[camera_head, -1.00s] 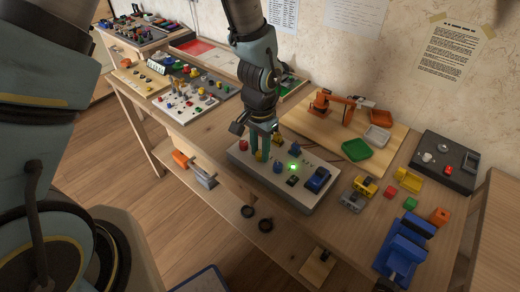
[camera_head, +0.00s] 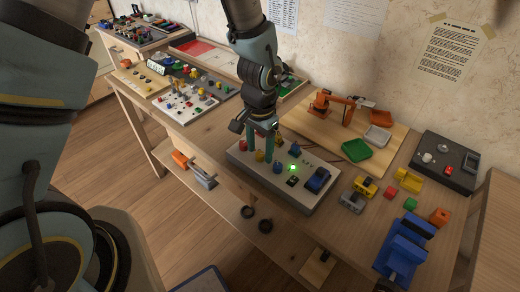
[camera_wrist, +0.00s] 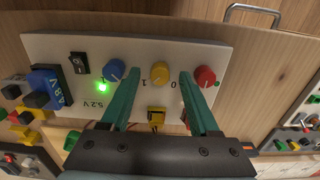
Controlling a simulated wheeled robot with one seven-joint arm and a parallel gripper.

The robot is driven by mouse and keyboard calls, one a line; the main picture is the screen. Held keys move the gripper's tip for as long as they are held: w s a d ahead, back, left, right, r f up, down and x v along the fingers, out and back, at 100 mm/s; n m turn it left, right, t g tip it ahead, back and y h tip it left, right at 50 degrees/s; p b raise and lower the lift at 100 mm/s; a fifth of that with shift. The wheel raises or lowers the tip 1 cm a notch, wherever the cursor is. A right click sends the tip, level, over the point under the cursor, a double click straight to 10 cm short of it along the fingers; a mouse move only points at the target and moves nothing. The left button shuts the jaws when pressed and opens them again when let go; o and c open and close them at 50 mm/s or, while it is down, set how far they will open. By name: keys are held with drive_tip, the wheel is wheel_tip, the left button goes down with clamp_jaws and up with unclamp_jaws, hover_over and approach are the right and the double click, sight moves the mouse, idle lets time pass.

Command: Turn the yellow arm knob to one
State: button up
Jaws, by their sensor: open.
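The yellow knob (camera_wrist: 160,73) sits on a pale control panel (camera_wrist: 220,48), between a blue knob (camera_wrist: 115,69) and a red knob (camera_wrist: 205,77). A "1" is printed at its left and a "0" at its right in the wrist view. Its exact pointer direction is too small to read. My gripper (camera_wrist: 155,90) is open, one finger on each side of the yellow knob, with visible gaps. The right finger ends close beside the red knob. In the head view my gripper (camera_head: 261,150) points down over the panel's left part, with the yellow knob (camera_head: 259,156) between its fingers.
A green light (camera_wrist: 102,87), a black switch (camera_wrist: 78,63) and a blue meter (camera_wrist: 50,88) share the panel. A small yellow part (camera_wrist: 156,115) stands near the fingers. A wooden board (camera_head: 330,150) with an orange toy arm (camera_head: 330,104) is behind; a blue vise (camera_head: 402,246) is at right.

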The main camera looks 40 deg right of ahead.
sight(260, 154)
wheel_tip(260, 154, up, 10)
drive_tip(key=b, duration=0.1)
drive_tip(key=shift+r, duration=0.15)
idle(0.5)
drive_tip(key=w+a+r+n, duration=0.3)
drive_tip(key=w+a+n, duration=0.3)
drive_tip(key=w+a, duration=0.7)
drive_tip(key=a+r+n+t, duration=0.1)
drive_tip(key=a+n, duration=0.7)
drive_tip(key=a, duration=1.4)
drive_tip(key=shift+r+t, duration=0.3)
drive_tip(key=shift+r, duration=0.1)
